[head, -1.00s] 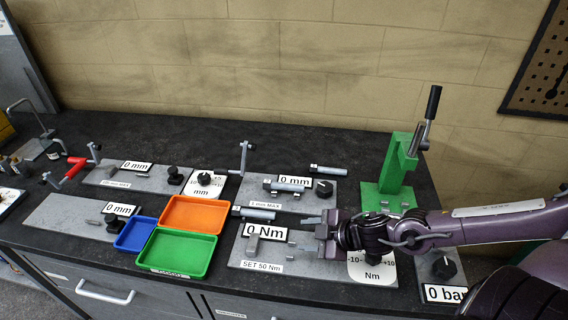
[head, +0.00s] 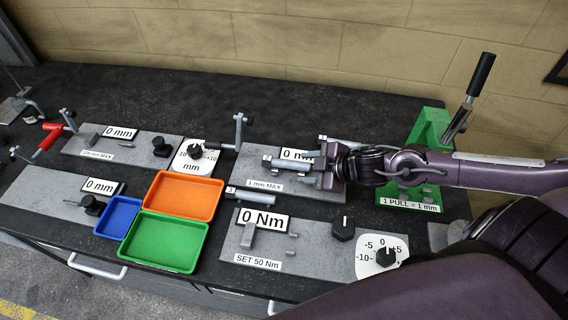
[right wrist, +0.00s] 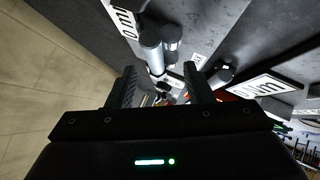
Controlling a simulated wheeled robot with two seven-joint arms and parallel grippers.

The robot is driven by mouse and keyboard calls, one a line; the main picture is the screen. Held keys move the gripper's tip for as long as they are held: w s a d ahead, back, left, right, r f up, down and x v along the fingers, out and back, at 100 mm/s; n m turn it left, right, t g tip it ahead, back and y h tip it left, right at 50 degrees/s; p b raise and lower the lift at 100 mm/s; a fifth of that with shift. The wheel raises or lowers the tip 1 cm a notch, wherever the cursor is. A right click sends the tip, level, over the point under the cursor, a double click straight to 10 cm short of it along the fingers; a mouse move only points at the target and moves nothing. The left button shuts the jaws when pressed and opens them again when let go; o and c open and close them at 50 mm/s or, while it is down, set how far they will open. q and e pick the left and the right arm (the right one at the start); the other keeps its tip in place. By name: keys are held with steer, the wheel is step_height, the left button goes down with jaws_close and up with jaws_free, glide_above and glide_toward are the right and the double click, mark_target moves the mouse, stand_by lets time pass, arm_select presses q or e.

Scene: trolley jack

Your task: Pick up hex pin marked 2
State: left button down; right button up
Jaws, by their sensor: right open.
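Several grey hex pins lie on the bench; their end marks are too small to read, so I cannot tell which is marked 2. One pin (head: 284,164) lies on the "1 mm MAX" plate (head: 252,158), another pin (head: 250,195) lies just right of the orange tray, and a third (head: 350,143) lies partly behind my right gripper. My right gripper (head: 312,168) is open over the right part of that plate, close to the first pin's right end. In the right wrist view, grey cylinders (right wrist: 150,52) show beyond the open fingers (right wrist: 162,88). My left gripper is not in view.
Orange (head: 183,196), green (head: 165,242) and blue (head: 118,217) trays stand at the middle left. A green press (head: 428,130) with a lever stands at the right. The "SET 50 Nm" plate (head: 290,262) lies nearer me. Bare bench shows at the back.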

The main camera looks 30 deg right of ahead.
mark_target(292, 163)
steer(key=shift+w+f, duration=0.1)
steer(key=shift+w, duration=0.3)
steer(key=x, duration=0.3)
steer(key=shift+w+a+p, duration=0.25)
steer(key=shift+w+p, duration=0.1)
steer(key=shift+w, duration=0.05)
steer(key=shift+w+a+f, duration=0.1)
steer(key=shift+w+a, duration=0.05)
steer(key=shift+w, duration=0.05)
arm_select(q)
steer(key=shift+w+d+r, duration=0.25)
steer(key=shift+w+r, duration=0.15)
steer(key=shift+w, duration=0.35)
arm_select(e)
steer(key=shift+f, duration=0.1)
jaws_close()
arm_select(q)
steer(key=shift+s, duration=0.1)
arm_select(e)
steer(key=shift+w, duration=0.1)
